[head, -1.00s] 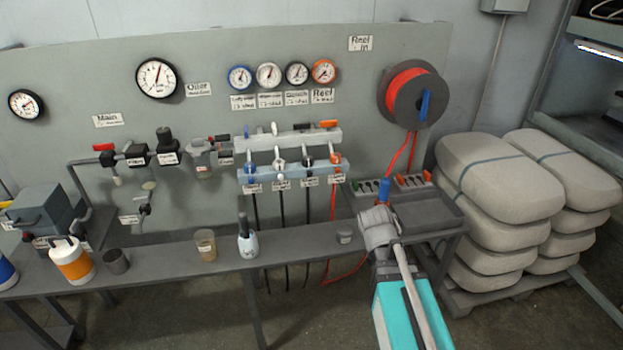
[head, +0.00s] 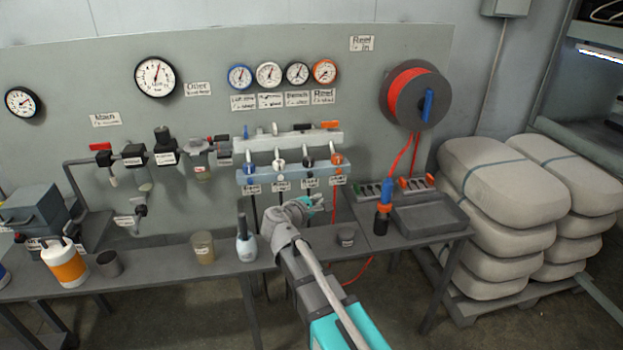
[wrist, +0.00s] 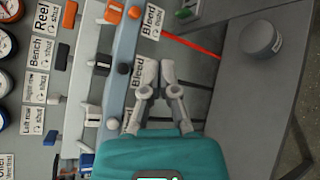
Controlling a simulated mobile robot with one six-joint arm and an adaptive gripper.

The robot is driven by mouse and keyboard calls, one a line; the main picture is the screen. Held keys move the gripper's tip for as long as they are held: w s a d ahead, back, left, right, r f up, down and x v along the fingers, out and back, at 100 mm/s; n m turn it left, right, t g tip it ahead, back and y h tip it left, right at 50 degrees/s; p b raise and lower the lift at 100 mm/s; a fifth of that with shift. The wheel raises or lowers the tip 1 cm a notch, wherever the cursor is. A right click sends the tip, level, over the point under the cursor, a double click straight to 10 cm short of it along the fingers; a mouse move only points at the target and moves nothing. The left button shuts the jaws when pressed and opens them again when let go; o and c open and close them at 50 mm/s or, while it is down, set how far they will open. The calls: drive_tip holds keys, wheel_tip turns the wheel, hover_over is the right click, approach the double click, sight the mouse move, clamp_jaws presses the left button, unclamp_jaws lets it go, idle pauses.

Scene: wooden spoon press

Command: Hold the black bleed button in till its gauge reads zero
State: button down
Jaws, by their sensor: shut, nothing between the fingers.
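The black bleed button (head: 308,163) is on the pale blue lower manifold bar, between a white and an orange one. In the wrist view, the black knob (wrist: 125,68) shows just left of a "Bleed" label. The black-rimmed gauge (head: 297,73) hangs above it on the panel; its needle is too small to read surely. My gripper (head: 318,203) is below the manifold in the head view. In the wrist view my gripper (wrist: 166,68) is shut and empty, its fingertips over the right edge of that label, apart from the black knob in the picture.
The orange knob (wrist: 133,12) and the white knob (wrist: 113,122) flank the black one. Hoses hang below the manifold. A tray (head: 430,220) lies at right.

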sight(310, 175)
idle(0.4)
drive_tip(key=w+a, duration=0.2)
drive_tip(key=w, duration=0.6)
drive_tip(key=shift+w+a, duration=0.2)
drive_tip(key=shift+w, duration=0.15)
idle(1.6)
drive_tip(key=shift+w+a, duration=0.1)
drive_tip(key=shift+w, duration=0.15)
drive_tip(key=shift+w+a, duration=0.1)
drive_tip(key=shift+w, duration=0.4)
idle(2.6)
drive_tip(key=shift+s, duration=0.1)
idle(0.7)
drive_tip(key=shift+s+d, duration=0.2)
drive_tip(key=shift+s, duration=0.6)
